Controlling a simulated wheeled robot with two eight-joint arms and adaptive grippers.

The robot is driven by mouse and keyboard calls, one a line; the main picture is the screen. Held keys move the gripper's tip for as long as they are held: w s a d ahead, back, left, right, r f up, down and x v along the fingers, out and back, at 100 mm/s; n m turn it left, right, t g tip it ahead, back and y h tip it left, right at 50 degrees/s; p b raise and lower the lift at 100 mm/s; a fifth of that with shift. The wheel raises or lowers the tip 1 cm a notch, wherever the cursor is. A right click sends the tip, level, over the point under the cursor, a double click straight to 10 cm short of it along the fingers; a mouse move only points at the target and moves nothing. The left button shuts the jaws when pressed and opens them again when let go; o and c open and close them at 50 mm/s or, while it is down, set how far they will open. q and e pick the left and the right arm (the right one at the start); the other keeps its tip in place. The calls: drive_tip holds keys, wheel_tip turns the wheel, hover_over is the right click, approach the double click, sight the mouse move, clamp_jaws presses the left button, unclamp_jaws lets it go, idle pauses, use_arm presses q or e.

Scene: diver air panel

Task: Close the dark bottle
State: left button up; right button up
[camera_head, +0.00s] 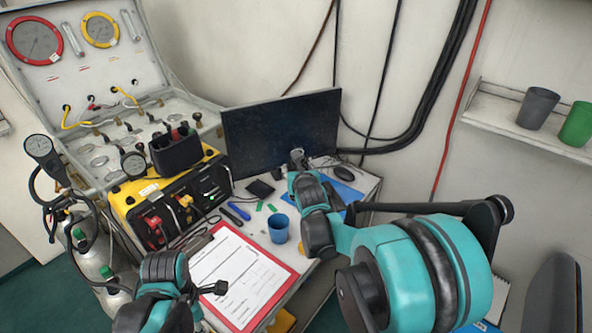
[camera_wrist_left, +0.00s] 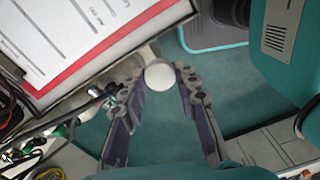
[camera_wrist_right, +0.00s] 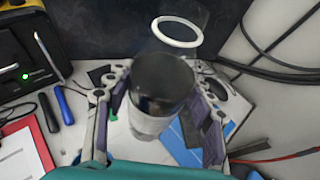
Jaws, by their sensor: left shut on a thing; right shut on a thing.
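My right gripper (camera_wrist_right: 163,84) is shut on a dark, see-through bottle (camera_wrist_right: 162,88), which is held over the desk near the monitor. The bottle has a pale band at its near end, and a white ring (camera_wrist_right: 177,32) shows at its far, clear end. In the head view my right gripper (camera_head: 297,165) hides most of the bottle. My left gripper (camera_wrist_left: 161,88) is shut on a round white piece (camera_wrist_left: 160,75), which looks like a lid. It is held out past the clipboard's edge, over the green floor. The white piece is apart from the bottle and does not show clearly in the head view.
A red clipboard (camera_head: 284,284) lies on the desk's near side. A blue cup (camera_head: 278,229) stands beside it. The yellow-black panel box (camera_head: 130,200) is at left, the monitor (camera_head: 280,125) behind. Grey (camera_head: 538,107) and green (camera_head: 578,124) cups stand on the right shelf.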

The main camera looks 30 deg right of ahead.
idle(0.4)
drive_tip(key=o, duration=0.7)
drive_tip(key=c, duration=0.8)
drive_tip(key=shift+s, duration=0.1)
